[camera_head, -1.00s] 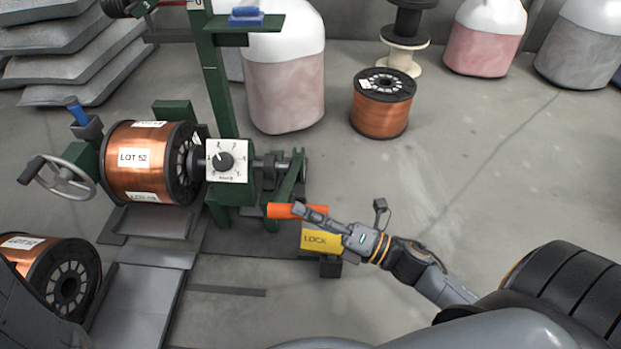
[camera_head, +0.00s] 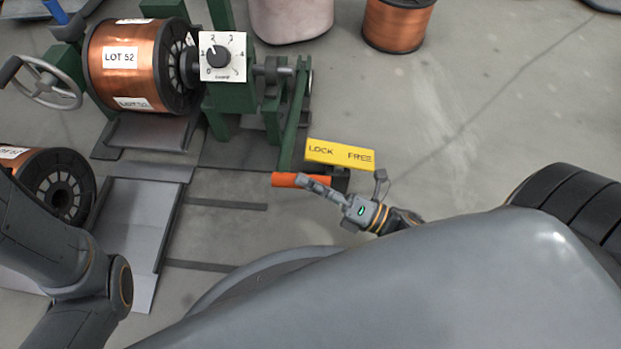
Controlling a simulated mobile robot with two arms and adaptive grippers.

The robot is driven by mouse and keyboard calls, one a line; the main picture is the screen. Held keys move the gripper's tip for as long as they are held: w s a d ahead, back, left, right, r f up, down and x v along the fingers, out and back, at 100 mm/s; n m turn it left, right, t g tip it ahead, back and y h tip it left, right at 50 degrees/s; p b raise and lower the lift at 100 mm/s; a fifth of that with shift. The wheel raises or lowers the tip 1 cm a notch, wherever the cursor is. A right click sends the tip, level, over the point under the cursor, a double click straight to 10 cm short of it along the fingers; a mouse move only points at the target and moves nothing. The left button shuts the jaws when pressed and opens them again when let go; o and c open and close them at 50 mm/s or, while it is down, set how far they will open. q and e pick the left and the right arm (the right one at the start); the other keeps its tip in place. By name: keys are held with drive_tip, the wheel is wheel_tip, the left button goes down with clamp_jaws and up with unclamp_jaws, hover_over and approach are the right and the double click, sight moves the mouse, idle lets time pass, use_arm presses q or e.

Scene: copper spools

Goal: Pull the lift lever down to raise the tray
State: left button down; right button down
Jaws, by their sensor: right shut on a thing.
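The lift lever is a green arm (camera_head: 296,118) with an orange handle (camera_head: 286,179), angled down toward me beside the green stand. My right gripper (camera_head: 314,184) is shut on the orange handle's right part. The grey tray (camera_head: 148,133) is under the copper spool (camera_head: 122,75) labelled LOT 52. Whether the spool rests on the tray or is held by the spindle beside it, I cannot tell. My left gripper is out of view; only part of my left arm shows at lower left.
A yellow LOCK/FREE plate (camera_head: 340,154) is just above the handle. A dial (camera_head: 222,57) is on the stand, and a handwheel (camera_head: 44,84) is at left. Another spool (camera_head: 62,190) lies by the ramp (camera_head: 135,235). Floor at right is clear, with a spool (camera_head: 397,22) farther back.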

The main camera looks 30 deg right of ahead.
drive_tip(key=shift+f, duration=0.45)
drive_tip(key=c, duration=1.4)
unclamp_jaws()
drive_tip(key=o, duration=0.4)
drive_tip(key=shift+c, duration=0.2)
drive_tip(key=v, duration=1.2)
drive_tip(key=shift+a+r, duration=0.1)
